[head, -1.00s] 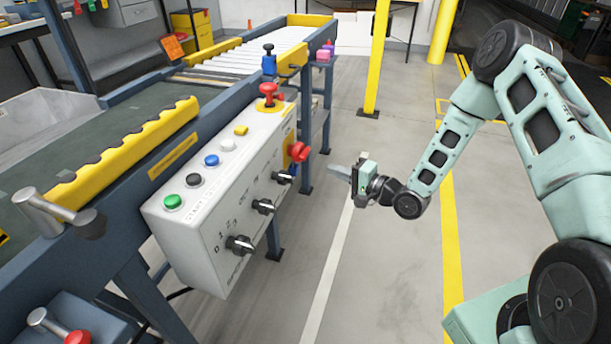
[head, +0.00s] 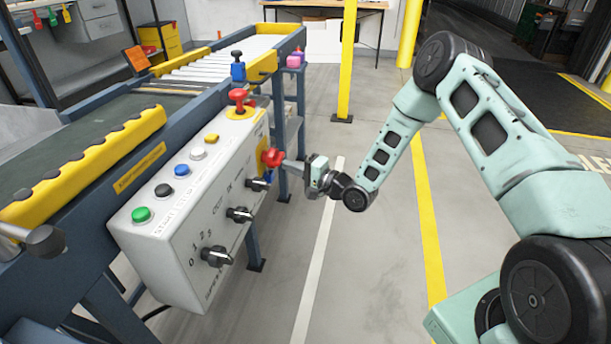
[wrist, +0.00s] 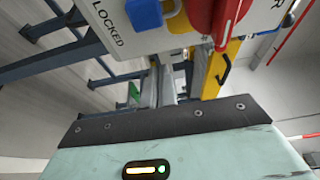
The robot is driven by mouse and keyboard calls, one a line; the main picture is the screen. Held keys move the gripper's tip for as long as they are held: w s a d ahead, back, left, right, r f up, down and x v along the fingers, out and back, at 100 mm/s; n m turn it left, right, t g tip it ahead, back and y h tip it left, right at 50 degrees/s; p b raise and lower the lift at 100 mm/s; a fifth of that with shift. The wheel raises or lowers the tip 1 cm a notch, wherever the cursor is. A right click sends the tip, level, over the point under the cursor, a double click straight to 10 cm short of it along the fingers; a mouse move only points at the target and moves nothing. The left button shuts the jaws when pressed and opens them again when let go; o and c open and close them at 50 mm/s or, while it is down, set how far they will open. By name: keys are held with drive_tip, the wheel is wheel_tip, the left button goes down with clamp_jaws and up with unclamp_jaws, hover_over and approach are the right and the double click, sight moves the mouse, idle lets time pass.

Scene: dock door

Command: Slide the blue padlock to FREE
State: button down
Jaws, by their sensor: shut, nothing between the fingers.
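A blue block (wrist: 147,13), which looks like the padlock, is at the top of the wrist view beside the word LOCKED on the white panel. The word FREE is not readable in any view. A small blue part, likely the same padlock, shows below the red knob in the head view (head: 268,176). My gripper (head: 288,166) is shut and empty at the panel's right end, close to the red knob. Its fingers point toward the panel in the wrist view (wrist: 158,88). I cannot tell whether they touch anything.
The white control box (head: 180,220) carries coloured buttons and black rotary switches. A conveyor (head: 70,145) with yellow guards runs behind it. A yellow post (head: 347,60) stands beyond. The floor to the right is open.

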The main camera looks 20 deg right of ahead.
sight(269, 176)
drive_tip(key=shift+s+a, duration=0.35)
drive_tip(key=shift+a, duration=0.55)
drive_tip(key=shift+s+a, duration=0.35)
drive_tip(key=shift+a, duration=0.55)
drive_tip(key=shift+s+a, duration=0.75)
drive_tip(key=shift+s, duration=0.25)
drive_tip(key=shift+s+a, duration=0.7)
drive_tip(key=shift+s, duration=0.3)
